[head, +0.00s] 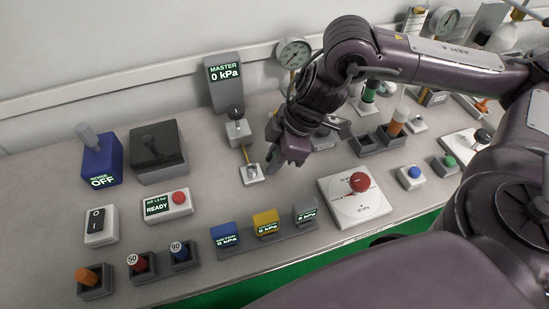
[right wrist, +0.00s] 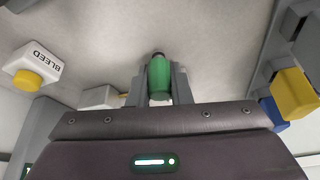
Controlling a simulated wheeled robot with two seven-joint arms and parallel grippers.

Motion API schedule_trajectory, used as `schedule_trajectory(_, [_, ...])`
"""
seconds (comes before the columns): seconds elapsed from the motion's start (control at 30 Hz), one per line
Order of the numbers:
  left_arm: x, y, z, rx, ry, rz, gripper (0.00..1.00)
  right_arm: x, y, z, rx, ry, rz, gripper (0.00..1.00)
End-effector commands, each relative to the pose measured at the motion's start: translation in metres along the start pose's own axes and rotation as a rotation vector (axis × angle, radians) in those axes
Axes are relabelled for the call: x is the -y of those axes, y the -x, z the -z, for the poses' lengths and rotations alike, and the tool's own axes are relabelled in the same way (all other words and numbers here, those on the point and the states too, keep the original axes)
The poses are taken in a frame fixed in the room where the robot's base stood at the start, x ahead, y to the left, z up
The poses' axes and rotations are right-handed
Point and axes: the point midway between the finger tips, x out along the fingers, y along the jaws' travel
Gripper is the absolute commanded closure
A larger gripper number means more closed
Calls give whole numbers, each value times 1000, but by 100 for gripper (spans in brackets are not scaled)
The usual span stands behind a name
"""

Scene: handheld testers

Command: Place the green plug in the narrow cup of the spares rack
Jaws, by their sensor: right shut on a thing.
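The green plug (right wrist: 160,78) shows in the right wrist view, upright between the two grey fingers of my right gripper (right wrist: 161,88), which is shut on it. In the head view my right gripper (head: 282,162) hangs over the middle of the bench, beside a small white base with a brass rod, and the plug is hidden behind it. A dark grey rack (head: 368,142) stands to the right, with an orange white-topped piece (head: 397,122) in its right part; its left part looks empty. I cannot read a spares label on it. My left gripper is not in view.
Front left, small holders carry orange (head: 88,276), red (head: 138,262) and blue (head: 181,250) plugs. Grey, yellow and blue gauges (head: 265,222) stand along the front edge. A MASTER display (head: 224,74) stands behind.

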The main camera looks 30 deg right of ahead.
Motion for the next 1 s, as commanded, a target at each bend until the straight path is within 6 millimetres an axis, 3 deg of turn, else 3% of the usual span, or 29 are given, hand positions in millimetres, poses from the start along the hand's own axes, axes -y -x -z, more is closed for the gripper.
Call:
schedule_trajectory(0.37, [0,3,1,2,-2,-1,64,0,-4,-2,0,-1,0,100])
schedule_trajectory(0.4, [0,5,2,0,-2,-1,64,0,-3,-1,0,0,-1,77])
schedule_trajectory(0.53, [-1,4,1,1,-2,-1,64,0,-2,-1,0,0,-1,60])
schedule_trajectory(0.87, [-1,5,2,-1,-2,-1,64,0,0,0,-1,1,-1,60])
schedule_trajectory(1.0, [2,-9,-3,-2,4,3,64,-1,18,1,-2,0,-4,60])
